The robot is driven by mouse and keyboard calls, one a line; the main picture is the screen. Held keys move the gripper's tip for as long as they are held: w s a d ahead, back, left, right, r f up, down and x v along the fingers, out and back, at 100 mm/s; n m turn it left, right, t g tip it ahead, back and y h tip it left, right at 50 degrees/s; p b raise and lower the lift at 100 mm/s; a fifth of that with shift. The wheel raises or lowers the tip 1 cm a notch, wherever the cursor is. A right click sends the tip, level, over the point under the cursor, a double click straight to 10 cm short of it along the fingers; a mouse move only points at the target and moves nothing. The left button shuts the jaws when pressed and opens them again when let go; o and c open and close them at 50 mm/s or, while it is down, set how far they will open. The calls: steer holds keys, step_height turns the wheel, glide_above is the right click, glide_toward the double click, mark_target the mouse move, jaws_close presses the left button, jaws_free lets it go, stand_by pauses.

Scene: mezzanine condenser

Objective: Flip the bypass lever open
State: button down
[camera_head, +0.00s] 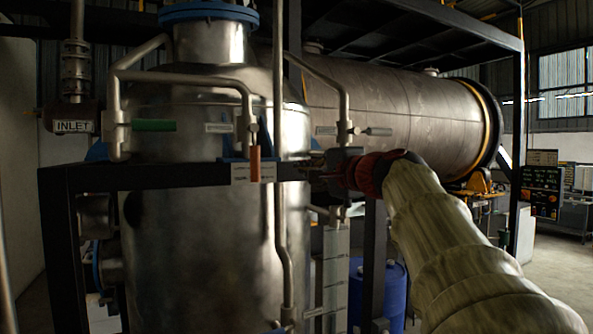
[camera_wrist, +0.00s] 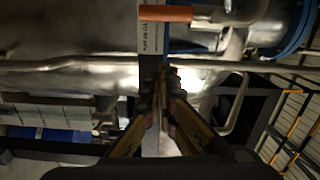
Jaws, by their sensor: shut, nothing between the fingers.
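An orange lever (camera_head: 255,163) hangs straight down from a valve on the pipework, in front of the steel vessel. A small label plate (camera_head: 240,172) is beside it; its text is too small to read surely. In the wrist view the orange lever (camera_wrist: 165,13) and the label plate (camera_wrist: 152,38) are at the top. A green lever (camera_head: 154,125) and a grey lever (camera_head: 377,131) lie level on other valves. I cannot read which is named bypass. My gripper (camera_head: 312,171) is right of the orange lever, apart from it. Its fingers (camera_wrist: 165,78) are together and empty.
A dark frame beam (camera_head: 130,174) runs across the vessel (camera_head: 200,230) at gripper height. A vertical pipe (camera_head: 279,80) stands between the orange lever and my gripper in the picture. A blue drum (camera_head: 393,290) is below, behind a post.

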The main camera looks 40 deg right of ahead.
steer(key=shift+s+a+r, duration=0.1)
steer(key=shift+s+a, duration=0.2)
steer(key=shift+s, duration=0.25)
steer(key=shift+s+a, duration=0.25)
steer(key=shift+s, duration=0.3)
